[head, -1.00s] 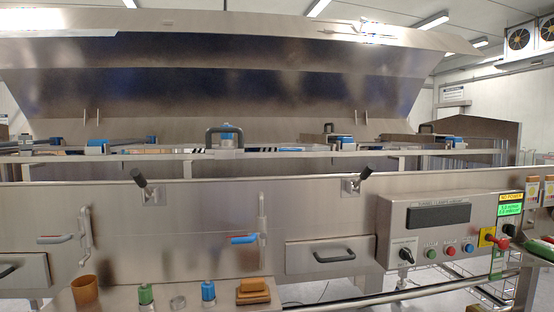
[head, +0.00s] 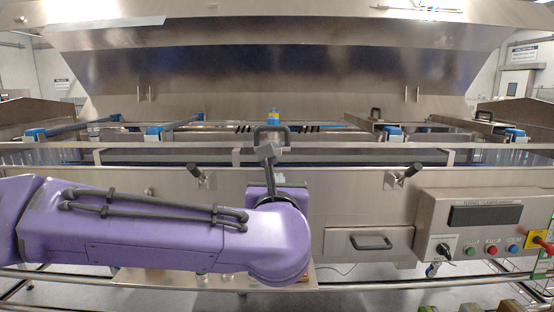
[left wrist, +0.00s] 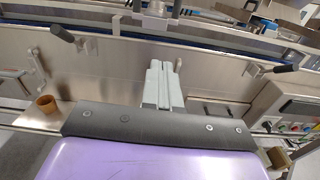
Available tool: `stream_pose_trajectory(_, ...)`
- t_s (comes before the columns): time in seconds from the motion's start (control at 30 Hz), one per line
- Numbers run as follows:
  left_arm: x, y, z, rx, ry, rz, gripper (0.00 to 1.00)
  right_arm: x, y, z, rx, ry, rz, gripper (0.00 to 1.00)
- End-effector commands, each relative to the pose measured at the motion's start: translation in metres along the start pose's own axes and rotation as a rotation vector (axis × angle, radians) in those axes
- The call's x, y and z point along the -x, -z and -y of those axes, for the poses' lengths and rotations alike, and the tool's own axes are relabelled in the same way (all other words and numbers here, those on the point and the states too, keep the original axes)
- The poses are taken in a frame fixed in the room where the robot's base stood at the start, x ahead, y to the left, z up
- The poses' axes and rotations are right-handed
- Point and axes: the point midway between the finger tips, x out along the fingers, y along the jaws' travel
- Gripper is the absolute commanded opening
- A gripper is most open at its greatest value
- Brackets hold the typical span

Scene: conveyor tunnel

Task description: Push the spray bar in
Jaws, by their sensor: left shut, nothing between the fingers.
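A black handle (head: 271,132) stands at the middle of the tunnel's front opening, with a blue and yellow fitting (head: 273,116) behind it. I take this to be the spray bar's end; the rest of the bar is hard to make out. In the left wrist view the gripper (left wrist: 159,66) is shut and empty, pointing toward the tunnel's front edge. My right gripper is not in view.
Other blue-ended bars (head: 153,133) lie across the tunnel on both sides. Two black-tipped latches (head: 404,174) stick out from the front panel. A drawer (head: 368,242) and a control box (head: 470,220) sit at right. The hood (head: 270,60) is up.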

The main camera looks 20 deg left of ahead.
Motion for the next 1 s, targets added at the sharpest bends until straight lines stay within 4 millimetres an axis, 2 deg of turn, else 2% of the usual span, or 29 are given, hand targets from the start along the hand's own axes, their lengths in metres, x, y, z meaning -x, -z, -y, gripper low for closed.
stream_pose_trajectory(0.03, 0.001, -0.009, -0.001, 0.027, -0.001, 0.007, 0.0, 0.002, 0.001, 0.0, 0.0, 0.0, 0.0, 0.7)
stream_pose_trajectory(0.17, -0.01, -0.013, -0.001, 0.042, -0.002, 0.009, 0.0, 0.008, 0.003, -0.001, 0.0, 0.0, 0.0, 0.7)
stream_pose_trajectory(0.6, -0.103, -0.015, -0.001, 0.033, -0.002, 0.008, 0.0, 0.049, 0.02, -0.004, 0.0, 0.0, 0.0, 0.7)
stream_pose_trajectory(0.7, -0.119, -0.015, -0.001, 0.032, -0.001, 0.008, 0.0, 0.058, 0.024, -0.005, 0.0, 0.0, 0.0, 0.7)
stream_pose_trajectory(0.83, -0.133, -0.013, -0.001, 0.033, -0.001, 0.01, 0.0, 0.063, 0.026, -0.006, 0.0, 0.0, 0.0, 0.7)
stream_pose_trajectory(1.0, -0.137, -0.011, -0.001, 0.034, 0.0, 0.01, 0.0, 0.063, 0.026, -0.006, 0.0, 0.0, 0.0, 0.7)
